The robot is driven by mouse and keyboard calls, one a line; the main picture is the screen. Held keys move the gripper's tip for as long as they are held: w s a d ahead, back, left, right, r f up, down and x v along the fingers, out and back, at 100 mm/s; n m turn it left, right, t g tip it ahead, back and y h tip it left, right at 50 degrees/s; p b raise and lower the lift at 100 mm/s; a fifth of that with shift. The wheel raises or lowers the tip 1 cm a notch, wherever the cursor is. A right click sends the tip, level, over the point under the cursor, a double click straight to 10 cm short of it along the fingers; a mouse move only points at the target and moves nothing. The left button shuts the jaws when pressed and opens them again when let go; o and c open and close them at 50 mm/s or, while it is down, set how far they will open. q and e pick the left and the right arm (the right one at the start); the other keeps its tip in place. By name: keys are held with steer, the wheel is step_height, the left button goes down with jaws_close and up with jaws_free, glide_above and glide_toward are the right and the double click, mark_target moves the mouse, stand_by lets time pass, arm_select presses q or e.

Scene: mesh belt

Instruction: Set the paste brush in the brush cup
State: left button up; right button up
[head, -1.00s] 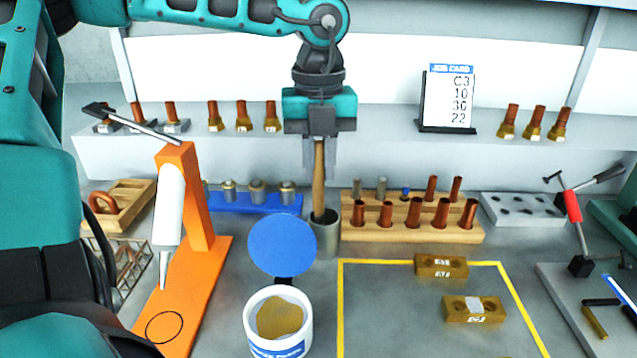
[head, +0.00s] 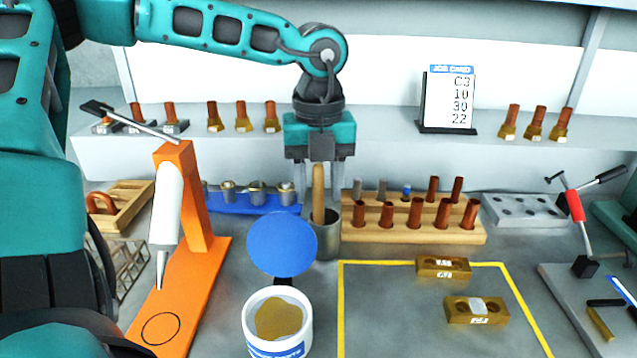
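The paste brush (head: 318,193) stands in the grey brush cup (head: 327,238), its wooden handle upright and rising above the rim. Its lower end is hidden inside the cup. My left gripper (head: 319,183) is above the cup with its fingers spread, one on each side of the handle's upper part and apart from it. The white paste tub (head: 277,345) stands in front of the cup, with tan paste inside and its blue lid (head: 282,245) raised behind it. My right gripper is not in view.
A wooden rack (head: 410,229) of copper pieces stands just right of the cup. A blue holder (head: 240,203) with metal fittings lies behind left. An orange stand (head: 185,265) holds a white tube at left. The yellow-outlined area holds two brass blocks (head: 443,267) (head: 475,310).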

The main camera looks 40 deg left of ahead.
arm_select(q)
steer(key=shift+r+p, duration=0.1)
steer(key=shift+p, duration=0.45)
steer(key=shift+w+r, duration=0.1)
steer(key=shift+r, duration=0.25)
step_height(320, 180, up, 12)
steer(key=shift+w+a+f, duration=0.1)
steer(key=shift+a, duration=0.05)
